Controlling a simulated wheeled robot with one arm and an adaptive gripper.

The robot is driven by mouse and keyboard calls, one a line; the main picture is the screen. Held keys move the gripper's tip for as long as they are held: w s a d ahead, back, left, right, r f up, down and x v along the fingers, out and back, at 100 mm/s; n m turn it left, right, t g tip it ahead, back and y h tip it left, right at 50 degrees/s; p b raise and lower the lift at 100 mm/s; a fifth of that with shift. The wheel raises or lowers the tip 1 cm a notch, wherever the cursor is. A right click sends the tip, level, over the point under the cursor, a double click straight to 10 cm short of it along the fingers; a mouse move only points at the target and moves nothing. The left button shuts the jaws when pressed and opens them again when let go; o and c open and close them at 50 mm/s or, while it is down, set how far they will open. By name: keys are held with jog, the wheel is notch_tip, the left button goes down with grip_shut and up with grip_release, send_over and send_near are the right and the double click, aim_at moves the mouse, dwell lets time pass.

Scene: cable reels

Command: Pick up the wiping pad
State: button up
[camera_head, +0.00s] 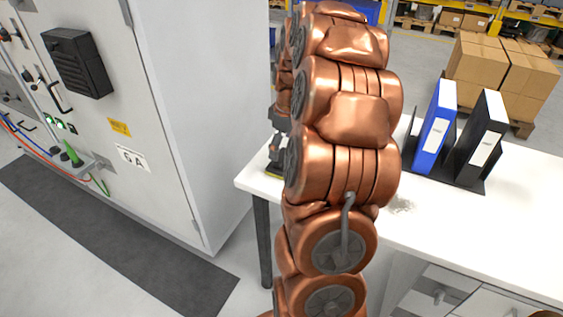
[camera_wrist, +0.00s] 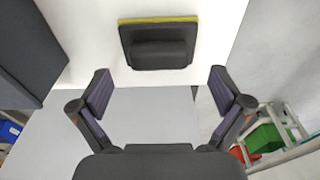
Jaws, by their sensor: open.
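The wiping pad (camera_wrist: 158,46) is a dark block with a raised grip and a yellow-green edge. It lies on the white table (camera_wrist: 88,38) in the wrist view, just beyond my fingertips and roughly centred between them. My gripper (camera_wrist: 159,78) is open, with nothing between its two fingers. In the head view my copper-coloured arm hides much of the table's left end. A sliver of the pad's yellow edge (camera_head: 273,175) shows there beside the arm, near the table corner, below the dark gripper.
A blue binder (camera_head: 434,130) and a black binder (camera_head: 482,143) stand on the table at right. A tall grey cabinet (camera_head: 200,90) stands left of the table across a narrow gap. Cardboard boxes (camera_head: 490,70) are stacked behind. The wrist view shows a green crate (camera_wrist: 266,138) at lower right.

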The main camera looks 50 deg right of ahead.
aim_at(281, 153)
jog(key=f, duration=0.3)
jog(key=shift+w+f, duration=0.25)
jog(key=shift+f, duration=0.1)
jog(key=c, duration=1.2)
jog(key=shift+r, duration=0.1)
jog(key=shift+r, duration=1.7)
jog(key=s+a, duration=0.2)
jog(key=a, duration=0.2)
jog(key=s+a+r+b, duration=0.1)
jog(key=s+a, duration=0.2)
jog(key=a, duration=0.2)
jog(key=s+a, duration=0.3)
jog(key=a, duration=0.2)
jog(key=shift+r, duration=0.25)
